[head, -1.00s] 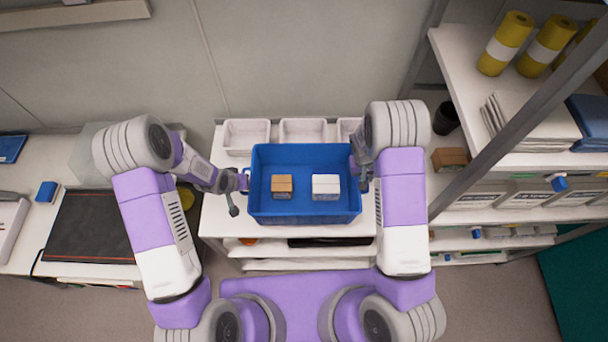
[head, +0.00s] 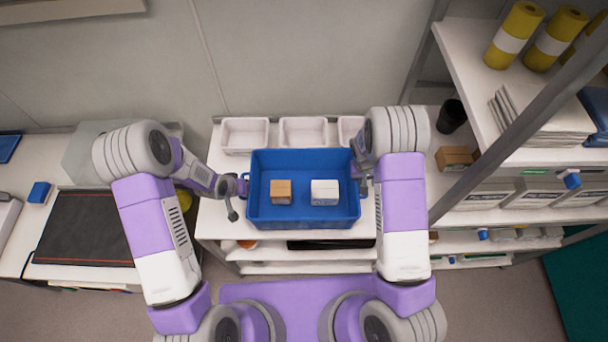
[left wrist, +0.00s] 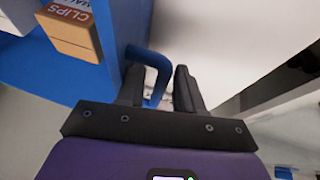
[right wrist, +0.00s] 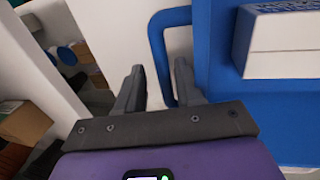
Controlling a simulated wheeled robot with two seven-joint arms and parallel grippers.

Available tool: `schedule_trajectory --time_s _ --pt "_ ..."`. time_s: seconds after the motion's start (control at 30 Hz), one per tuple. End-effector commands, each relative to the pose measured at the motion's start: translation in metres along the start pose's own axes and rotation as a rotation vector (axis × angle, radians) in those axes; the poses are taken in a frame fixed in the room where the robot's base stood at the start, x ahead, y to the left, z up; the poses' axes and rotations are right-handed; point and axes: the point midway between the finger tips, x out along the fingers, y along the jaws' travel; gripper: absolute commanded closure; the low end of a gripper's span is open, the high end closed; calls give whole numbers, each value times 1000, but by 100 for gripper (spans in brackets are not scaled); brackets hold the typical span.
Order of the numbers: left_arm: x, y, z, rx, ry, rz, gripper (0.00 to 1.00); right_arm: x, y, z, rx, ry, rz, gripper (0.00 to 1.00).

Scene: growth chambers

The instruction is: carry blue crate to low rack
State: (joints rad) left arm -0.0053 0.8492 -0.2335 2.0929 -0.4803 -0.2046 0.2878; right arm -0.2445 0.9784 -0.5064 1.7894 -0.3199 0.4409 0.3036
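The blue crate (head: 305,220) is level in front of me, over the white-topped unit, in the head view. Whether it touches the top is hard to tell. It holds a brown box (head: 281,192) marked CLIPS and a white box (head: 325,192). In the head view my right gripper (head: 361,180) is at the crate's right side.
White bins (head: 245,133) stand behind the crate on the white-topped unit (head: 215,225), which has lower shelves. An open rack with a grey post (head: 480,165) stands to the right, with yellow rolls (head: 515,35) on top. A bench with a dark mat (head: 90,235) is at left.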

Motion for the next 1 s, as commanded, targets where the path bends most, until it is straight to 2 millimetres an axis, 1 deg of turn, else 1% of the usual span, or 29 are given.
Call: schedule_trajectory --time_s 0.03,0.23,0.27,0.5,0.53,0.83,1.0 --pt "0 3 -1 3 3 5 57 -1 -3 0 -2 1 -4 56" --pt "0 5 -2 4 4 8 57 -1 -4 0 -3 2 -6 56" --pt "0 5 -2 5 4 8 59 -1 -4 0 -3 2 -6 56" --pt "0 7 -2 7 5 11 22 -1 -6 -1 -5 3 -8 56" --pt "0 7 -2 7 5 12 21 -2 -6 -1 -5 3 -9 56" --pt "-1 8 -2 9 6 13 21 -2 -8 -1 -6 5 -10 56" --pt "-12 8 -3 9 8 12 21 -2 -8 -1 -5 5 -10 56"
